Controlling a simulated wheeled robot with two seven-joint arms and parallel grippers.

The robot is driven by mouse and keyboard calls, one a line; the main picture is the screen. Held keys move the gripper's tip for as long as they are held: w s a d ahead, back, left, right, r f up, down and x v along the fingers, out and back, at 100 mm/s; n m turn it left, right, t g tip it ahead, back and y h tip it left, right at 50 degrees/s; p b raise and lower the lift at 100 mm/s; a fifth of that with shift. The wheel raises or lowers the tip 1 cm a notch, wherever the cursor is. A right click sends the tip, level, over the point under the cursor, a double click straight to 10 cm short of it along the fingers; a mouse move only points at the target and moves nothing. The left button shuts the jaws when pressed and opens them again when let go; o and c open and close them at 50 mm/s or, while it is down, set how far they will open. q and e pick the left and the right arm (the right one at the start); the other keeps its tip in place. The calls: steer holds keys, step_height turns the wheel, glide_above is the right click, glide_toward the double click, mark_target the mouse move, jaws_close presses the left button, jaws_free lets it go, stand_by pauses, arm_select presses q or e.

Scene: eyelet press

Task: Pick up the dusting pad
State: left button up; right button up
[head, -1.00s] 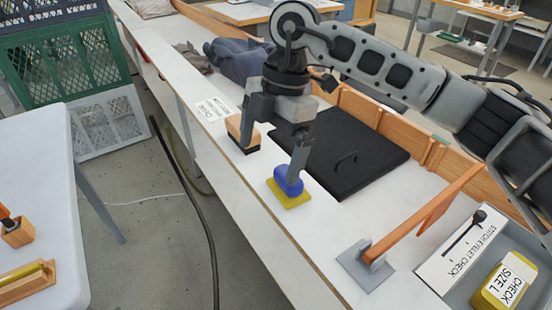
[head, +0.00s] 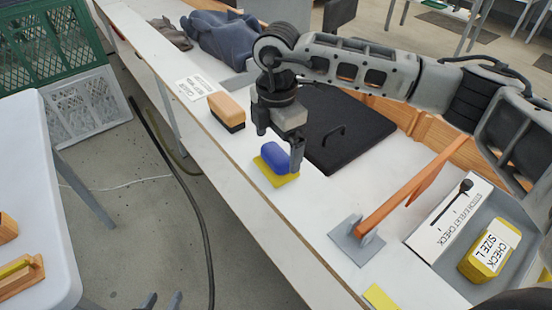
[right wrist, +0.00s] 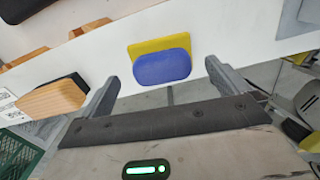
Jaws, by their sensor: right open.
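The dusting pad, a blue rounded grip (head: 273,157) on a flat yellow base (head: 285,180), lies on the white bench. It also shows in the right wrist view (right wrist: 162,69), ahead of my fingers and between their lines. My right gripper (head: 279,152) is open and empty, with its fingers pointing down at the pad. One finger is at the pad's right side and the other lies between the pad and a wooden brush. I cannot tell whether a finger touches it. My left gripper (head: 161,301) shows only its fingertips at the bottom edge, spread apart and empty.
The wooden brush (head: 226,109) with black bristles stands close to the pad's left. A black board (head: 355,130) with a handle lies behind. A grey bracket with an orange bar (head: 410,188) stands to the right, near a grey tray holding a yellow box (head: 488,250).

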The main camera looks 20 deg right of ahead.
mark_target(276, 150)
step_height(276, 150, down, 4)
steer(key=shift+s+a+f, duration=0.1)
steer(key=shift+a+f, duration=0.05)
steer(key=shift+f, duration=0.05)
steer(key=c, duration=0.8)
steer(key=shift+c, duration=0.2)
steer(key=shift+r, duration=0.1)
steer(key=shift+r, duration=0.4)
step_height(276, 150, up, 2)
steer(key=shift+r, duration=0.2)
steer(key=w+d+r+b, duration=0.1)
steer(key=w+d+r, duration=0.4)
steer(key=d+r, duration=0.4)
steer(key=d, duration=0.4)
steer(key=shift+r+b, duration=0.4)
steer(key=shift+d, duration=0.1)
